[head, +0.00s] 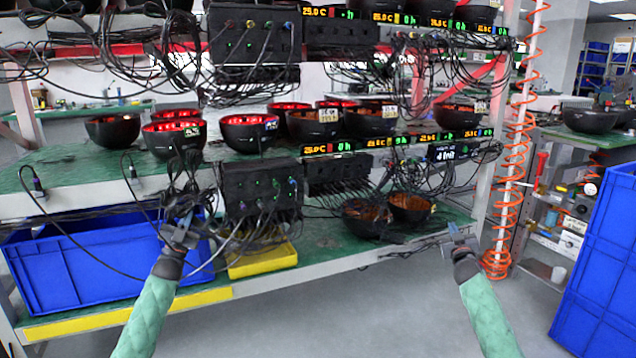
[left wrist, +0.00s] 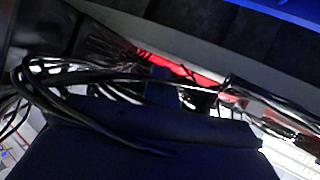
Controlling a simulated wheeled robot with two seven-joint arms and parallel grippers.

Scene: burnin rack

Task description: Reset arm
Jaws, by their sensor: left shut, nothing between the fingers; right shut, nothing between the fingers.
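My left gripper (head: 181,232) is shut and empty. In the head view it is in front of the rack's lower shelf, with dark cables behind it and the blue bin to its left. My right gripper (head: 456,234) is shut and empty, in front of the right end of the lower shelf. Both arms come up from the bottom edge of the head view, well apart. The left wrist view is dark and tilted; it shows a bundle of black cables (left wrist: 60,85) close to the camera, and the fingertips are hard to make out there.
The rack (head: 330,263) holds several black bowls, such as one at the middle shelf (head: 248,134), and black boxes with cables (head: 262,190). A blue bin (head: 75,270) and a yellow tray (head: 262,262) sit low. A large blue crate (head: 605,270) stands at the right. Open floor lies between my arms.

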